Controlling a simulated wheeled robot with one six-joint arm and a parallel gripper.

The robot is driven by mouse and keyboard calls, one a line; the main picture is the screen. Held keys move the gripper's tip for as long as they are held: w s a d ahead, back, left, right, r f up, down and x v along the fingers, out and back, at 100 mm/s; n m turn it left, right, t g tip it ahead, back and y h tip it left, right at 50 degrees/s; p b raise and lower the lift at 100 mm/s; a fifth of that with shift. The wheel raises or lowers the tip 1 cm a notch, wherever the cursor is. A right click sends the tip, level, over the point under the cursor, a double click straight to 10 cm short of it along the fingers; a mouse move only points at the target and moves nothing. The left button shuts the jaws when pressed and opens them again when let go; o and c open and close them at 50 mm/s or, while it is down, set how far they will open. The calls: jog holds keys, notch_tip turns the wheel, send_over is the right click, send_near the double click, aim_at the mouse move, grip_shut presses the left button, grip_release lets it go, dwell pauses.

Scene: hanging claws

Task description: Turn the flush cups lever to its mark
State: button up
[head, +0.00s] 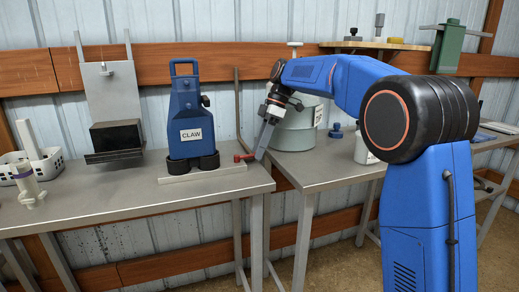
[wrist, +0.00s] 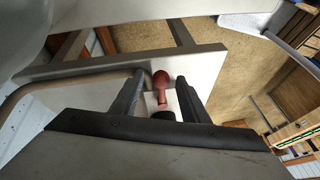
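A small red lever (head: 243,157) with a rounded end sticks out at the right end of the bench, beside the blue claw unit (head: 188,118) labelled CLAW, which stands on dark round feet. My gripper (head: 259,154) points down just right of the lever. In the wrist view the red lever (wrist: 161,88) shows between the two dark fingers of my gripper (wrist: 161,77). The fingers are apart, with a gap visible on each side of the lever. I cannot make out a mark for the lever.
A grey metal stand (head: 111,95) with a black block and a white basket (head: 48,166) are on the left. A grey canister (head: 295,128) stands close behind my gripper on the right bench. The bench front (head: 110,205) is clear.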

notch_tip(320, 180, up, 10)
dwell(0.7)
